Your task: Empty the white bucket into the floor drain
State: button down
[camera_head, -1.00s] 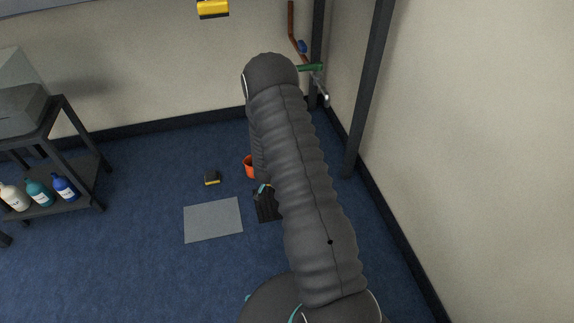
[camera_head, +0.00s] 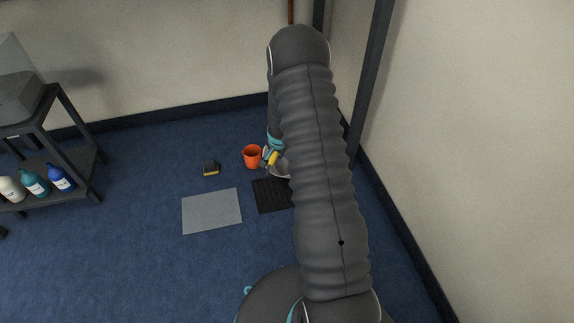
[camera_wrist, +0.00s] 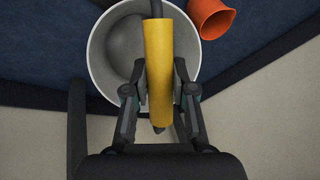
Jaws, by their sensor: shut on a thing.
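The white bucket (camera_wrist: 113,47) shows from above in the wrist view, with its round rim and grey inside; I cannot tell what it holds. Its yellow handle grip (camera_wrist: 158,50) lies between the fingers of my gripper (camera_wrist: 158,95), which is shut on it. In the head view, the white bucket (camera_head: 283,170) is mostly hidden by my arm, with the yellow grip (camera_head: 273,158) beside it. The floor drain, a black slotted grate (camera_head: 269,197), lies just nearer than the bucket, its right side hidden by my arm. I cannot tell whether the bucket touches the floor.
A shelf cart (camera_head: 52,150) with bottles stands at left. Walls bound the back and right.

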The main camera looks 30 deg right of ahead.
jog(key=shift+w+d+f+g+y+b, duration=0.3)
jog(key=shift+d+y+b, duration=0.15)
jog(key=shift+b, duration=2.2)
jog(key=shift+d+r, duration=0.15)
jog(key=shift+r, duration=0.2)
jog(key=w+d+g+y+p, duration=0.1)
jog(key=d+y+p, duration=0.1)
jog(key=w+d+m+g+y+p, duration=0.1)
jog(key=w+d+g+y+p, duration=0.1)
jog(key=y, duration=0.1)
jog(key=shift+d, duration=0.15)
jog(key=shift+w+r, duration=0.1)
